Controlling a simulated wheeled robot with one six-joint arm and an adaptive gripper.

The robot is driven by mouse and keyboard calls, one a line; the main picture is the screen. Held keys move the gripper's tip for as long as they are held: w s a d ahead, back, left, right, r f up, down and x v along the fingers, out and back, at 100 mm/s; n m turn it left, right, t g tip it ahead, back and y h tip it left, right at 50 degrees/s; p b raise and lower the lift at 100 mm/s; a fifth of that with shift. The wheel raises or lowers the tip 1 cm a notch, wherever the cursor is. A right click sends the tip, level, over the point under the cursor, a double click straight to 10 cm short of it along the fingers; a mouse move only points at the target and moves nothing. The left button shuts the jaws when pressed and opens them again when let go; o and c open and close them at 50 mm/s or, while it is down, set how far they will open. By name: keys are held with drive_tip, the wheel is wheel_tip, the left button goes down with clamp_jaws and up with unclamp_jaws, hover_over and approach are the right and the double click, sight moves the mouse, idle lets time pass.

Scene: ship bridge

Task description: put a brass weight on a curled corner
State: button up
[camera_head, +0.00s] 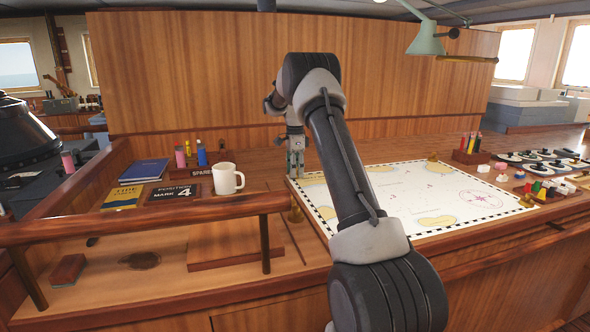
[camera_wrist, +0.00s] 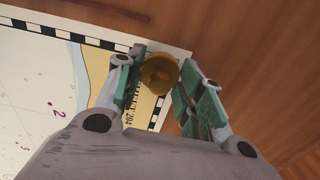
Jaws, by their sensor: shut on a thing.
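The chart (camera_head: 385,185) lies on the wooden desk, a white sheet with a checkered border; its corner also shows in the wrist view (camera_wrist: 95,62). My gripper (camera_head: 295,172) is at the chart's far left corner, pointing down. In the wrist view its fingers (camera_wrist: 160,85) are shut on a round brass weight (camera_wrist: 159,72). This weight overlaps the chart's edge close to the corner; I cannot tell whether it touches the paper.
A pencil holder (camera_head: 471,156) and small colored pieces (camera_head: 545,189) are at right. A wooden rail (camera_head: 150,226) runs along the front left.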

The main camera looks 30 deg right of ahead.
drive_tip(key=shift+f, duration=0.1)
drive_tip(key=o, duration=1.2)
drive_tip(key=shift+o, duration=0.2)
